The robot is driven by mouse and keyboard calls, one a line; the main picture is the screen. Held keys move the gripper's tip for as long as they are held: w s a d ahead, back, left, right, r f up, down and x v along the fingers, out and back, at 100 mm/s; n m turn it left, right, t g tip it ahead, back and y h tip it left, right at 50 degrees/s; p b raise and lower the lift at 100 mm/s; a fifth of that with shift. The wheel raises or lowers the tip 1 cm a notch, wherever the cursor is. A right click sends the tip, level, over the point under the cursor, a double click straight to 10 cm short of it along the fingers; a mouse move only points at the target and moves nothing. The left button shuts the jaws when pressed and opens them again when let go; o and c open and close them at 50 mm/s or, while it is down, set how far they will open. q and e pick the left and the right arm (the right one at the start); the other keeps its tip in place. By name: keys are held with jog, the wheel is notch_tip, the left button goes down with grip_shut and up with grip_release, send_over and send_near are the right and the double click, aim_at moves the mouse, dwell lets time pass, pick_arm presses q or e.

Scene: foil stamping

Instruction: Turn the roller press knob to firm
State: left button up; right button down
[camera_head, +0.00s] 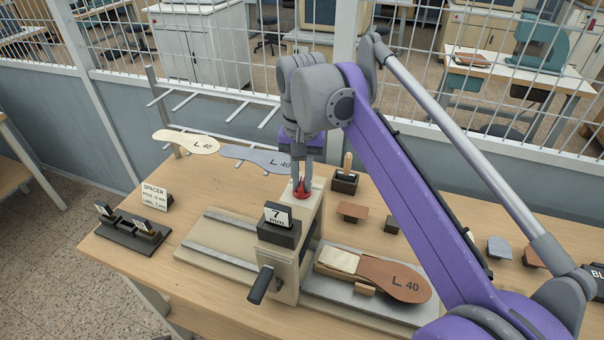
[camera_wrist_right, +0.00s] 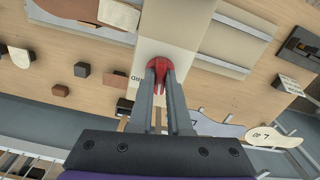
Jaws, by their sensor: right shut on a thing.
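The red knob (camera_head: 301,190) sits on top of the beige roller press (camera_head: 285,268). My right gripper (camera_head: 301,180) reaches down from above, shut on the knob. In the right wrist view the red knob (camera_wrist_right: 159,65) shows between the two fingertips of my right gripper (camera_wrist_right: 160,80). The knob's setting marks are mostly hidden; a scrap of lettering shows beside it. A dark block with a "7 mm" sign (camera_head: 278,215) stands on the front of the press, above a black-handled crank (camera_head: 262,285). My left gripper is not in view.
A brown insole marked "L 40" (camera_head: 385,277) lies on the grey plate right of the press. A spacer sign (camera_head: 157,196) and black holder (camera_head: 127,235) stand at left. Small dark blocks (camera_head: 391,224) lie at right. A wire fence (camera_head: 250,55) runs behind the table.

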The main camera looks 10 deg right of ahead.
aim_at(302, 183)
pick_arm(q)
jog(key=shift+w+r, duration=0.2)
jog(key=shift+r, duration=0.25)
pick_arm(e)
jog(key=shift+m, duration=0.9)
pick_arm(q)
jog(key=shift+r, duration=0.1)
pick_arm(e)
jog(key=c, duration=0.9)
grip_release()
jog(key=shift+o, duration=0.2)
jog(key=shift+r, duration=0.1)
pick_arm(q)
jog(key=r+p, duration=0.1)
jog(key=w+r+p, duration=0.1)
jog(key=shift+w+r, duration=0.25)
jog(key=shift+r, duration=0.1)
pick_arm(e)
notch_tip(302, 183, up, 11)
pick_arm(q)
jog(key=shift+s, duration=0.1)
pick_arm(e)
jog(key=shift+f, duration=0.2)
